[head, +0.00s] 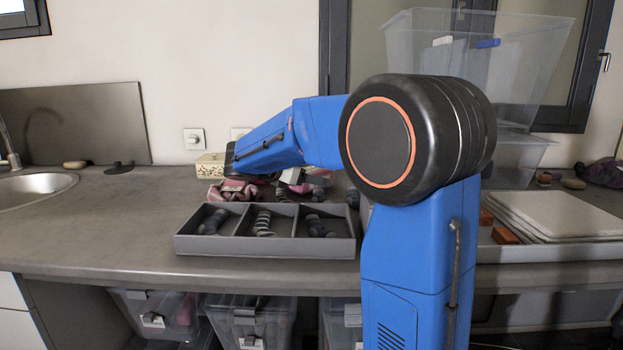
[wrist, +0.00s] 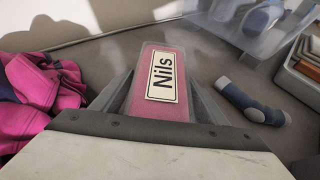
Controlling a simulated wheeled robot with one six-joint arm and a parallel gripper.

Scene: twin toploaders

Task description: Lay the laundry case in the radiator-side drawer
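A pink case (wrist: 150,108) with a white "Nils" name label lies between the two fingers of my gripper (wrist: 160,82) in the wrist view. The fingers flank its long sides; whether they press on it is not clear. In the head view my gripper (head: 250,165) is low over the back of the counter, largely hidden by my arm. Clear drawer-like boxes with white tags show under the counter, one at left (head: 152,308) and one in the middle (head: 250,312). No radiator shows, so I cannot tell which is the radiator-side drawer.
A grey three-part tray (head: 265,246) with rolled socks stands on the counter. Bright pink cloth (wrist: 48,92) and a grey-blue sock (wrist: 255,104) lie either side of the case. Clear bins (head: 470,60) are stacked at right. The counter left of the tray (head: 110,225) is clear.

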